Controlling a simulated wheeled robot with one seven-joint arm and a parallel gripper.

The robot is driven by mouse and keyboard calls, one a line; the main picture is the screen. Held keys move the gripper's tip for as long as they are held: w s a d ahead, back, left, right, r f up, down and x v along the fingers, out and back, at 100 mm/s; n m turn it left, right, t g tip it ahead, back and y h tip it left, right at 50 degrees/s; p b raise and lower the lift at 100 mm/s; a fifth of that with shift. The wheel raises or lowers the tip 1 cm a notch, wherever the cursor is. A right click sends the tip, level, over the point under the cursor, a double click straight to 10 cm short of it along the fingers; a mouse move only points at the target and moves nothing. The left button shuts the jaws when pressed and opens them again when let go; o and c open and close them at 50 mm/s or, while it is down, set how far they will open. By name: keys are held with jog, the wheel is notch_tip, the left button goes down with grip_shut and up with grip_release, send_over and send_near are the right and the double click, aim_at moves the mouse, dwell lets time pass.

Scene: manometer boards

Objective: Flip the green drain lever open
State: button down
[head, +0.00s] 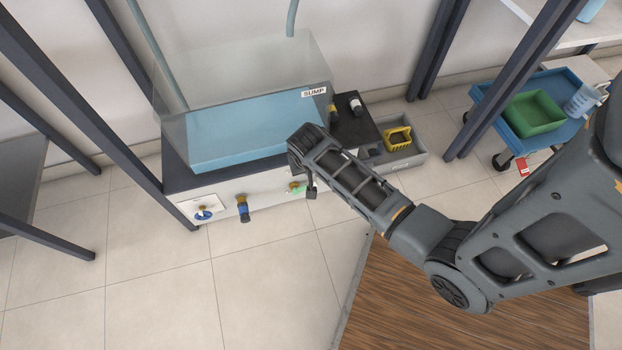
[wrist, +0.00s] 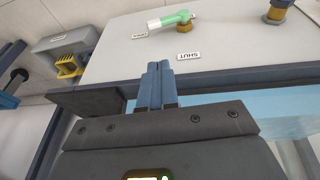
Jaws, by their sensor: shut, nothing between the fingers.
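The green drain lever (wrist: 178,18) is on the pale panel in the wrist view, on a brass fitting (wrist: 184,27). It lies nearly level there, its pale end pointing left near a small label (wrist: 140,36) too small to read surely. A label reading SHUT (wrist: 188,55) is below the fitting, upside down. In the head view the lever (head: 296,187) shows partly beside my arm's end. My gripper (wrist: 159,68) is shut and empty, its blue fingers together, apart from the lever in the picture. My arm hides part of the panel in the head view.
A clear tank marked SUMP (head: 314,92) with blue water stands above the panel. A blue-handled valve (head: 243,210) and a blue round valve (head: 204,215) are left of the lever. A grey bin (head: 408,155) holds a yellow item (head: 398,139). A blue cart (head: 560,135) stands right.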

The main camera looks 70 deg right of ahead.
jog(key=s+b+x, duration=0.1)
jog(key=b+x, duration=0.5)
jog(key=x, duration=0.7)
jog(key=shift+a+f, duration=0.2)
jog(key=shift+f, duration=0.1)
jog(key=shift+s, duration=0.1)
jog(key=shift+s+d+f, duration=0.2)
jog(key=shift+s+f, duration=0.05)
jog(key=shift+f, duration=0.15)
jog(key=shift+s+d+f, duration=0.2)
jog(key=shift+s+f, duration=0.05)
jog(key=shift+f, duration=0.2)
jog(key=shift+r, duration=0.1)
notch_tip(320, 180, up, 14)
jog(key=p, duration=1)
send_over(316, 183)
jog(key=s+a, duration=0.2)
jog(key=s, duration=0.1)
jog(key=shift+r, duration=0.45)
